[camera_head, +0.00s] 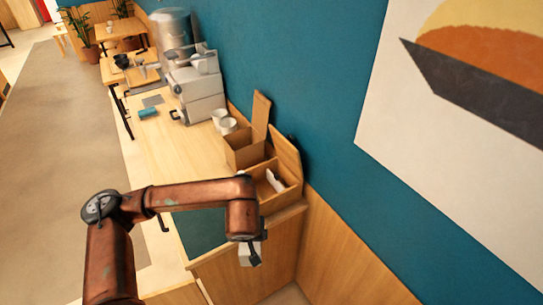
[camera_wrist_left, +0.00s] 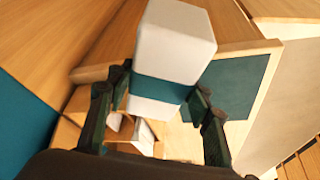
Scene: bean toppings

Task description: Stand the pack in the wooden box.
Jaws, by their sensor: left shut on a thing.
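The pack is white with a teal band and shows large in the left wrist view (camera_wrist_left: 176,40). My left gripper (camera_wrist_left: 161,90) is shut on it around the band. In the head view the left gripper (camera_head: 251,255) hangs in front of the counter's near end, with part of the white pack (camera_head: 244,256) below it. A wooden box (camera_head: 283,205) with a raised lid stands beyond it against the wall, with a white item (camera_head: 273,181) inside. The right gripper is not in view.
A second wooden box (camera_head: 243,155) with a raised lid stands just behind the first. White cups (camera_head: 227,125), a coffee machine (camera_head: 195,87) and a blue-teal roll-like thing (camera_head: 148,112) are farther back. A dark teal mat (camera_head: 203,232) lies on the near counter.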

